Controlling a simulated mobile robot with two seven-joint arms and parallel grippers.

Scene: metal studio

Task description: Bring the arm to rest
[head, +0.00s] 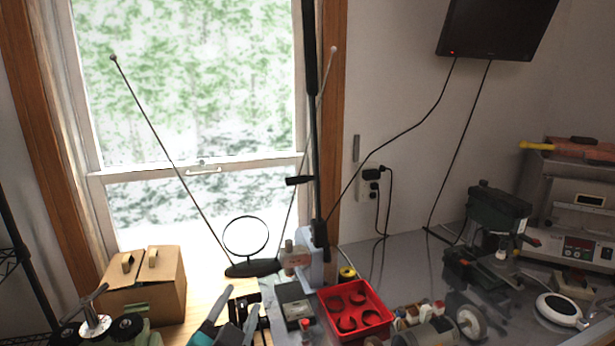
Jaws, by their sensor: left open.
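My left gripper (240,300) shows at the bottom edge of the head view, left of centre. My right gripper is not in view.
A cardboard box (143,290) stands left of the gripper. A round-loop antenna (252,268) stands behind it. A red tray (355,311) with round compartments lies to the right, beside a black box (295,302). Machines (484,262) crowd the grey bench farther right.

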